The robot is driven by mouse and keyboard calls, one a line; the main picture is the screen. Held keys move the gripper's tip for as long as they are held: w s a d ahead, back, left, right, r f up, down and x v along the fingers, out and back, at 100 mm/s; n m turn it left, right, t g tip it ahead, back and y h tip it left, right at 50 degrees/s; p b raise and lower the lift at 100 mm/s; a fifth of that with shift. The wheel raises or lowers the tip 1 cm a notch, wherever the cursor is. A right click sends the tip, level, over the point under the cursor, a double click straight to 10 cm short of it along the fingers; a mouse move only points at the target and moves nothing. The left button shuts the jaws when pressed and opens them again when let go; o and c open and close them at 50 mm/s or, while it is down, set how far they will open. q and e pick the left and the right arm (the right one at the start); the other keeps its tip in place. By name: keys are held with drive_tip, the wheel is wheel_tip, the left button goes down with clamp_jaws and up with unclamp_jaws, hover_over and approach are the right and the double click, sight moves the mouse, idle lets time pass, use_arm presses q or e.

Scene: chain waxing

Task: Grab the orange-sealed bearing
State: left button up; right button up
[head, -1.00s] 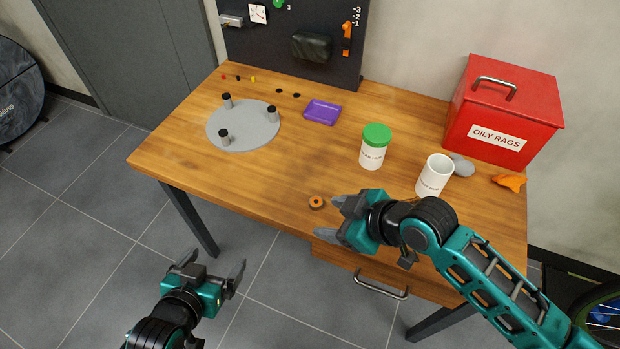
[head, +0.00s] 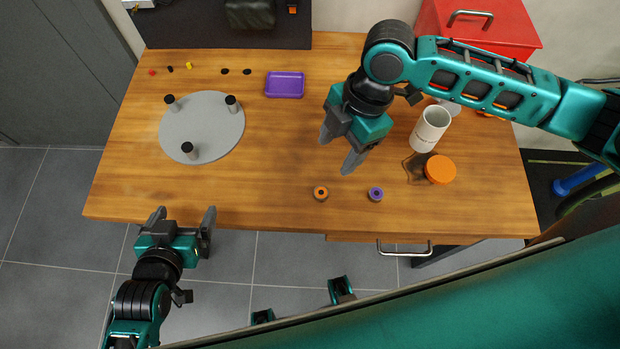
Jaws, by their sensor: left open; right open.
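The orange-sealed bearing (head: 320,193) is a small orange ring with a dark centre, lying on the wooden table near its front edge. A similar purple-sealed bearing (head: 375,194) lies to its right. My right gripper (head: 337,155) is open and empty, with its fingers above the table, behind the orange bearing in the picture and apart from it. My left gripper (head: 183,214) is open and empty at the table's front left edge, well left of the bearing.
A grey disc with upright pegs (head: 202,132) stands on the left, and a purple tray (head: 285,85) at the back. A white cup (head: 429,129) and an orange-lidded jar (head: 440,170) stand right of the bearings. The red box (head: 478,28) is at the back right. The table around the bearings is clear.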

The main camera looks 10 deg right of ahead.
drive_tip(key=b, duration=0.1)
hover_over(322, 192)
drive_tip(key=d, duration=0.1)
drive_tip(key=f, duration=0.5)
drive_tip(key=w+f, duration=0.1)
drive_tip(key=f, duration=0.1)
drive_tip(key=shift+d+f, duration=0.15)
drive_tip(key=x, duration=0.3)
drive_tip(key=b+x, duration=0.1)
drive_tip(key=x, duration=0.1)
drive_tip(key=shift+s+d+f, duration=0.2)
drive_tip(key=shift+s+d, duration=0.05)
drive_tip(key=c, duration=1.1)
